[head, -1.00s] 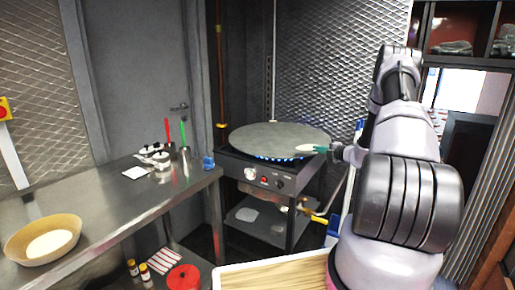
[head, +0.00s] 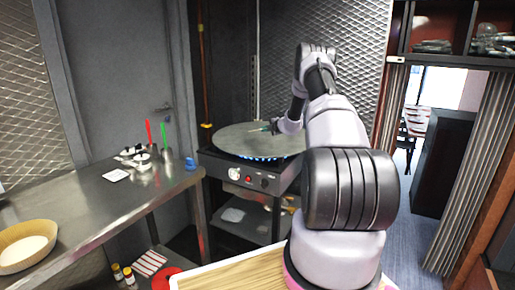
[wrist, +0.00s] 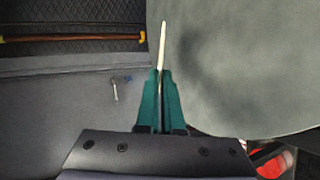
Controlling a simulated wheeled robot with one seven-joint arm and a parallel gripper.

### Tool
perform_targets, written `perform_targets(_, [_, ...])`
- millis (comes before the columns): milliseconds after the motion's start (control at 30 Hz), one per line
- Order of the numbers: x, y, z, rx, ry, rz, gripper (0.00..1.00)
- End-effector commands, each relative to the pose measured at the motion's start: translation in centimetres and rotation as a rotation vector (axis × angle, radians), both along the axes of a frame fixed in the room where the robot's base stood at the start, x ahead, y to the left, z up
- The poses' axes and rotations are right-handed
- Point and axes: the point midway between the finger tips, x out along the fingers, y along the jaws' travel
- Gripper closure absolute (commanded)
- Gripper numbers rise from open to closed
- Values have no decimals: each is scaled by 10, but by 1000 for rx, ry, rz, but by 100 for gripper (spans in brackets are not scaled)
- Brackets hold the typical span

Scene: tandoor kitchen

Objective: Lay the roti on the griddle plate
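The griddle plate (head: 240,139) is a large round grey disc on a black burner stand, with blue flames under its front edge. It fills the right of the wrist view (wrist: 250,60). My gripper (head: 266,128) is at the plate, right of its middle in the head view; its height above the plate is hard to judge. In the wrist view its green fingers (wrist: 160,85) are shut on a thin pale strip, which looks like the roti (wrist: 162,45) seen edge-on. The roti stands out beyond the fingertips, beside the plate's edge in that view. It is too small to make out in the head view.
A steel counter (head: 100,215) at left holds a basket (head: 28,263) with a pale round inside, plus red- and green-handled tools in a holder. A wooden board (head: 235,275) is in front of me. A mesh wall stands behind the burner.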

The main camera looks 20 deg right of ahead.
Motion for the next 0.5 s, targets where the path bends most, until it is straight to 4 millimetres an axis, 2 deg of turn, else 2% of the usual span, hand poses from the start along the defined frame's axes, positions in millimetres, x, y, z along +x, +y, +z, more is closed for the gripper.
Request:
perform_targets(200, [0,0,-35,0,1,1,100])
perform_targets(500, [0,0,-64,1,-1,0,100])
